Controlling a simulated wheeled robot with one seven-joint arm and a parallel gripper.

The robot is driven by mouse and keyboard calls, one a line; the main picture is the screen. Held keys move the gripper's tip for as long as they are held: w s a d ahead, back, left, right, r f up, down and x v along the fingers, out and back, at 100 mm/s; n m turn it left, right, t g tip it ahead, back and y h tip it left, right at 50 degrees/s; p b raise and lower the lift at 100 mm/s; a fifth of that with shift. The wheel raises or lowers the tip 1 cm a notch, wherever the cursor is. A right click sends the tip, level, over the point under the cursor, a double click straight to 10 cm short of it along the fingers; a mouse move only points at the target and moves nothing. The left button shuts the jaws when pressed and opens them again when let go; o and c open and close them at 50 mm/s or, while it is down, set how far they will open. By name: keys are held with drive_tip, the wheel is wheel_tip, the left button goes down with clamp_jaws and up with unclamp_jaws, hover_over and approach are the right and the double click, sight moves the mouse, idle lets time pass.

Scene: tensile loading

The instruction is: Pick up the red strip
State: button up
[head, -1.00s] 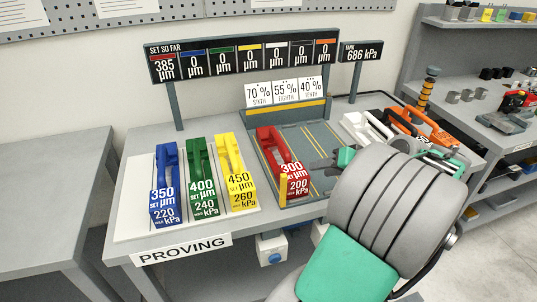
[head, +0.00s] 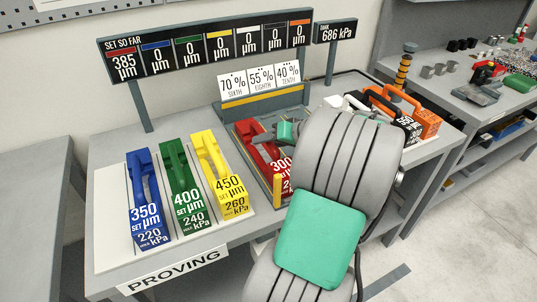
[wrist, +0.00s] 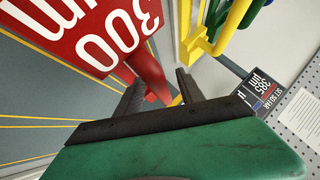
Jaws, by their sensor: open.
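The red strip (head: 245,134), a red block with a raised handle and a face reading 300 µm and 200 kPa, stands in the grey bay with yellow lines. My arm hides part of its face in the head view. My gripper (head: 266,138) is at the strip's handle. In the wrist view my gripper (wrist: 163,82) has its two dark fingers apart. The red strip (wrist: 90,30) fills the upper left there, and its red handle runs down toward and partly behind the left finger. I cannot tell whether they touch.
Blue (head: 146,210), green (head: 186,190) and yellow (head: 222,180) strips stand on a white board to the left. White, black and orange strips (head: 420,118) stand at the right. A display board (head: 210,47) and percent cards (head: 259,79) rise behind the bay.

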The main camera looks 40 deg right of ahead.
drive_tip(key=shift+c, duration=0.4)
clamp_jaws()
idle(1.0)
